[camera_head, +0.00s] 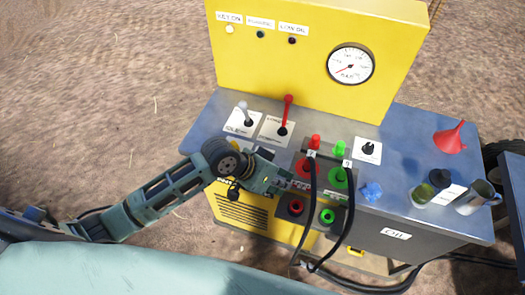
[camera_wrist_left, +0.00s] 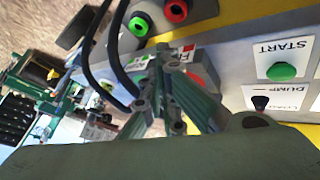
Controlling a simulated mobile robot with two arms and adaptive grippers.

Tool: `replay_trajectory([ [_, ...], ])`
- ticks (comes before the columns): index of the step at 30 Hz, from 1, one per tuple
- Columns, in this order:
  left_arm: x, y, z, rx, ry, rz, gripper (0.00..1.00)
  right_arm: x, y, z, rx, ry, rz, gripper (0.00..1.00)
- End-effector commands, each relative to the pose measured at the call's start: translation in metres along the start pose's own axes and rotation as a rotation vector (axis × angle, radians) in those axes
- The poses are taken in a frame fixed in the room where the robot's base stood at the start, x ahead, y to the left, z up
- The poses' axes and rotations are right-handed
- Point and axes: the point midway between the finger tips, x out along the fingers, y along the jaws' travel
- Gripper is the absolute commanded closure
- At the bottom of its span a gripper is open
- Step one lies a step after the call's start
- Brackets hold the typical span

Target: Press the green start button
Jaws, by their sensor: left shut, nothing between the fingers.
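The green start button (camera_wrist_left: 281,71) sits on a white plate labelled START, at the right in the left wrist view. In the head view I cannot make it out; my left arm covers part of the panel front. My left gripper (camera_head: 287,180) is shut and empty, in front of the panel by the red and green hose fittings. In the left wrist view its fingers (camera_wrist_left: 166,70) point up the picture, left of the button and apart from it. My right gripper is not in view.
A black switch (camera_wrist_left: 261,103) sits beside the button on a second labelled plate. Black hoses (camera_head: 347,215) hang from the red and green fittings. A red lever (camera_head: 287,108), a red funnel (camera_head: 450,137) and cups stand on the blue top. A yellow gauge panel (camera_head: 300,70) rises behind.

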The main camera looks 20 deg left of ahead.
Motion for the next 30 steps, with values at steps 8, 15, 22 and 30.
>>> replay_trajectory([
  [8,-0.024,-0.089,-0.079,-0.176,0.075,0.005,1.00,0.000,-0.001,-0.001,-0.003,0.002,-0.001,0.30],
  [15,-0.050,-0.137,-0.116,-0.292,0.149,-0.015,1.00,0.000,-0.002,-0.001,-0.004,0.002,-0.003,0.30],
  [22,-0.057,-0.147,-0.124,-0.319,0.168,-0.019,1.00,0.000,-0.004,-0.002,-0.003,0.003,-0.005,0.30],
  [30,-0.057,-0.147,-0.124,-0.317,0.167,-0.019,1.00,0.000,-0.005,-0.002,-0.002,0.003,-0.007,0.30],
])
